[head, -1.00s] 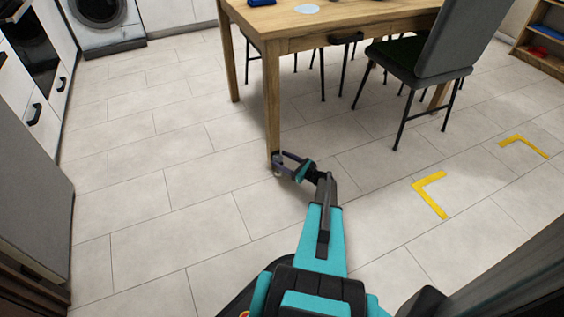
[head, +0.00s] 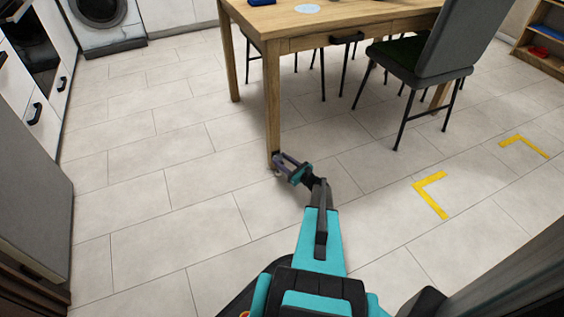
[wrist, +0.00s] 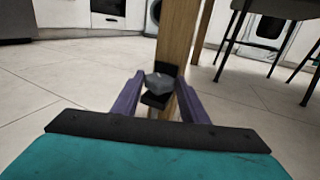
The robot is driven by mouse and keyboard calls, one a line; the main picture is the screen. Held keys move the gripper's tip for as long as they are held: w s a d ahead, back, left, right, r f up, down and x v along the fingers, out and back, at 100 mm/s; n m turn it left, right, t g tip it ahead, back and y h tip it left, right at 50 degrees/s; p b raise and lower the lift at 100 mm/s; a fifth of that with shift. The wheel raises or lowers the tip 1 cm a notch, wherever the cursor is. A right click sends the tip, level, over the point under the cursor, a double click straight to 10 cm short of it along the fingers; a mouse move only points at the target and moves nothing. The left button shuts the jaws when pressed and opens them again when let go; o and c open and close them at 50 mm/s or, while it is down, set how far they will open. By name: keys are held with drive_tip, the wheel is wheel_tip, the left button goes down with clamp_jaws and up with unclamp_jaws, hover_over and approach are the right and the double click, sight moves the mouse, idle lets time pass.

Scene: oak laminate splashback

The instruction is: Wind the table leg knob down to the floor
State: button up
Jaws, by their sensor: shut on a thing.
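The wooden table (head: 268,43) stands on square legs, and its near leg (head: 273,110) comes down in front of my gripper. At the foot of that leg is a small grey faceted knob (wrist: 159,81), seen in the wrist view between my fingers. My gripper (head: 279,164) is low by the leg's foot, and its fingers are shut on the knob. In the wrist view the purple fingers reach in from both sides, with dark pads above and below the knob. The leg's bottom end and any gap to the floor are hidden in the wrist view.
A grey chair (head: 412,75) stands at the table's right side. Yellow corner marks (head: 431,195) lie on the tiled floor to the right. A grey cabinet (head: 35,190) is at the left. The floor left of the leg is clear.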

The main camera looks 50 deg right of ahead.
drive_tip(key=shift+a+m+h+b, duration=0.3)
drive_tip(key=shift+m+h, duration=0.2)
drive_tip(key=shift+h, duration=0.25)
drive_tip(key=shift+a+m+h+b, duration=0.2)
drive_tip(key=shift+m+h+b, duration=0.25)
drive_tip(key=shift+h, duration=0.3)
drive_tip(key=shift+a+m+g+h+b, duration=0.1)
drive_tip(key=shift+m+g+h+b, duration=0.3)
drive_tip(key=shift+m+h+b, duration=0.5)
drive_tip(key=shift+w+h, duration=0.15)
drive_tip(key=shift+h, duration=0.45)
drive_tip(key=o, duration=1.1)
drive_tip(key=shift+p+v, duration=1.15)
drive_tip(key=shift+v, duration=2.65)
drive_tip(key=shift+r, duration=0.1)
